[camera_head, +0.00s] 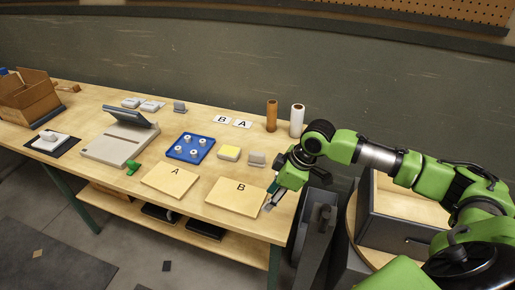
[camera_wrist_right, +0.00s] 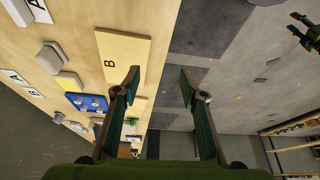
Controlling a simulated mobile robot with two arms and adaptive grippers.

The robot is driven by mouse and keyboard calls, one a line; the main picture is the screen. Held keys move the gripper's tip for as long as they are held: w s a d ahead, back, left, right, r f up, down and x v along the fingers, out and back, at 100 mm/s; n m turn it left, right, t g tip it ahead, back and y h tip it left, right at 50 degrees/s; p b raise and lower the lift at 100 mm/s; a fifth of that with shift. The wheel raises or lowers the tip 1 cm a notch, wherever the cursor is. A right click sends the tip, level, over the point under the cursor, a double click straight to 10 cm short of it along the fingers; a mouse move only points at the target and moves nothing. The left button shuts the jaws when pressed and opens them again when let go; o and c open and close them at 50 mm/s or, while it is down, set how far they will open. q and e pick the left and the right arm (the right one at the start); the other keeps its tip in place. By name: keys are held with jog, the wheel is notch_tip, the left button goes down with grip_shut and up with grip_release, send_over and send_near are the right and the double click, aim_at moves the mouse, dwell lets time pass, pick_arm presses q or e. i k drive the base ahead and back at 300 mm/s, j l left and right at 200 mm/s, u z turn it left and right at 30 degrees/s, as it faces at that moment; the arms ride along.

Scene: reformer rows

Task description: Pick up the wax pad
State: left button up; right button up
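The yellow square pad (camera_head: 229,153), which looks to be the wax pad, lies flat on the wooden table between the blue tray and a grey block. It also shows in the right wrist view (camera_wrist_right: 68,81). My right gripper (camera_head: 268,207) is at the table's right front corner, beside board B and apart from the pad. In the right wrist view its two fingers (camera_wrist_right: 160,75) are spread with nothing between them. A green and dark part at that view's upper right edge may be my left gripper (camera_wrist_right: 305,33); its fingers are too small to read.
Board B (camera_head: 239,195) and board A (camera_head: 170,180) lie along the front edge. The blue tray (camera_head: 178,154) with pale pegs is left of the pad, and the grey block (camera_head: 256,159) is right. Two upright rolls, brown (camera_head: 271,116) and white (camera_head: 296,121), stand behind.

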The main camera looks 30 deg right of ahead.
aim_at(256, 159)
jog(key=i+l, duration=0.75)
jog(key=i, duration=0.1)
